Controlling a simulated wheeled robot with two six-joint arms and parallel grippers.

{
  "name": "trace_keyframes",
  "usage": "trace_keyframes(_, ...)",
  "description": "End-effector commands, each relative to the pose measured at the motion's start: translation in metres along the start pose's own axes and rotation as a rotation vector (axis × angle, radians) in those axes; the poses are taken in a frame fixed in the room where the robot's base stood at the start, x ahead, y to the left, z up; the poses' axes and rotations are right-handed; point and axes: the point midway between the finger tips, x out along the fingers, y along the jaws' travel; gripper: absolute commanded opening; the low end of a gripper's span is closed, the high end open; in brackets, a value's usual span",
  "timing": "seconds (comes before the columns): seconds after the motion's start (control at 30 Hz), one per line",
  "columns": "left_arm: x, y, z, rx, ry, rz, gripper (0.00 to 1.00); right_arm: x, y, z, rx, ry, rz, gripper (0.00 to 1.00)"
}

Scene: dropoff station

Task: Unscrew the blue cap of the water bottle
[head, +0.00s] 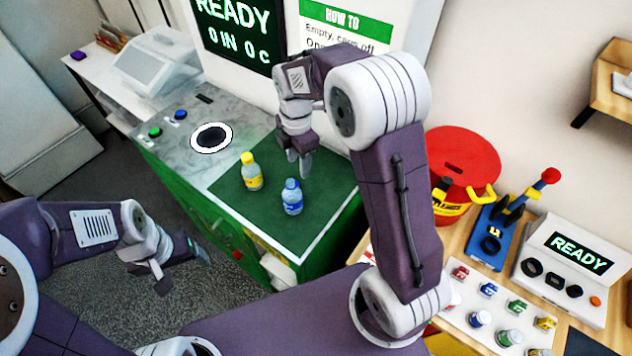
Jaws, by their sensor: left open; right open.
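The water bottle (292,201) with a blue cap (291,184) and blue label stands upright on the green mat (235,211) of the counter. My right gripper (298,165) is open and points down just behind and above the blue cap. I see no contact between its fingers and the cap. My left gripper (178,265) is open and empty over the floor, left of and lower than the green counter front.
A yellow-capped bottle (251,172) stands left of the blue-capped one. A round hole (211,137) and buttons (180,115) are further left. A red bin (462,165), a blue lever device (493,235) and several small bottles (510,338) stand at right.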

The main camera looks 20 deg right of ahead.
Motion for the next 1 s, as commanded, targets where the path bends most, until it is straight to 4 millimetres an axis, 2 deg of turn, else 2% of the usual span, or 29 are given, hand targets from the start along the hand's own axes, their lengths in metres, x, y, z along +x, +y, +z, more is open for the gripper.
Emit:
trace_keyframes(0.03, 0.000, 0.000, 0.000, 0.000, 0.000, 0.000, 0.72, 0.002, -0.021, 0.002, 0.209, 0.002, 0.007, 0.46)
trace_keyframes(0.2, 0.000, 0.000, 0.000, 0.000, 0.000, 0.000, 0.72, 0.017, -0.091, 0.004, 1.053, 0.025, 0.049, 0.46)
trace_keyframes(0.3, 0.000, 0.000, 0.000, 0.000, 0.000, 0.000, 0.72, 0.026, -0.127, 0.002, 1.439, 0.044, 0.062, 0.46)
trace_keyframes(0.4, 0.000, 0.000, 0.000, 0.000, 0.000, 0.000, 0.72, 0.032, -0.150, 0.000, 1.693, 0.060, 0.070, 0.46)
trace_keyframes(0.5, 0.000, 0.000, 0.000, 0.000, 0.000, 0.000, 0.72, 0.035, -0.161, -0.001, 1.815, 0.069, 0.073, 0.46)
trace_keyframes(0.63, 0.003, 0.000, 0.000, 0.000, 0.000, 0.000, 0.72, 0.039, -0.163, -0.001, 1.843, 0.070, 0.071, 0.46)
trace_keyframes(0.83, 0.047, -0.001, 0.005, 0.000, 0.000, 0.000, 0.72, 0.083, -0.164, -0.001, 1.840, 0.069, 0.070, 0.46)
trace_keyframes(1.0, 0.039, -0.001, 0.004, 0.000, 0.000, 0.000, 0.72, 0.075, -0.164, -0.001, 1.838, 0.069, 0.070, 0.46)
